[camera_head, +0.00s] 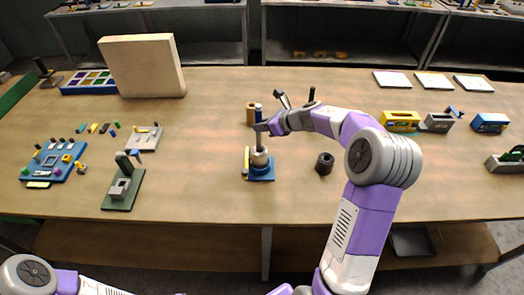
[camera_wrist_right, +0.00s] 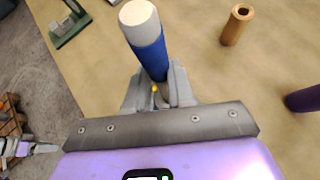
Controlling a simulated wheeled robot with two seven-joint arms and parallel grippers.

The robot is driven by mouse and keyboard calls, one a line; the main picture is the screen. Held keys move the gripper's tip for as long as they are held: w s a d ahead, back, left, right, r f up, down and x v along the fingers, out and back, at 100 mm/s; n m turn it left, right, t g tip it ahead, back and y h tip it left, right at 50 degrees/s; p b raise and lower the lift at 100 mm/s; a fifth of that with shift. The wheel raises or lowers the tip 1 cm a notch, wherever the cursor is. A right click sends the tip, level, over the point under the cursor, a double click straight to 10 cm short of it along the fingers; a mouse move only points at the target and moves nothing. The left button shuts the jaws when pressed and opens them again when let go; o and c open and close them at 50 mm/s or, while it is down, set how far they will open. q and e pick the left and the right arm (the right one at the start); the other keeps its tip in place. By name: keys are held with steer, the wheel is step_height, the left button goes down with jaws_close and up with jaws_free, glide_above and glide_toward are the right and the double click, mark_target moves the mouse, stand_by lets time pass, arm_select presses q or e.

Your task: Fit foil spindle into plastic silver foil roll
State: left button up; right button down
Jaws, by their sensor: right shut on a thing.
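In the right wrist view the spindle (camera_wrist_right: 148,42) shows a blue body and a white end between the fingers (camera_wrist_right: 158,92). Its dark shaft (camera_head: 259,141) points down, roughly upright, over the silver foil roll (camera_head: 260,158). The roll sits on a blue base (camera_head: 262,173) with a yellow post at its left. The shaft's lower end meets the top of the roll in the picture; I cannot tell how deep it reaches.
A brown roll (camera_head: 250,115) stands just behind the spindle; it also shows in the right wrist view (camera_wrist_right: 237,25). A dark roll (camera_head: 325,164) stands to the right. A green-based device (camera_head: 122,190) stands to the left. The table front between them is clear.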

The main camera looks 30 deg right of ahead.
mark_target(263, 151)
step_height(263, 151, down, 10)
steer(key=b, duration=0.3)
steer(key=shift+r, duration=0.15)
steer(key=c, duration=0.9)
jaws_free()
steer(key=shift+c, duration=0.2)
steer(key=p+v, duration=0.1)
steer(key=v, duration=1.1)
steer(key=shift+p, duration=0.3)
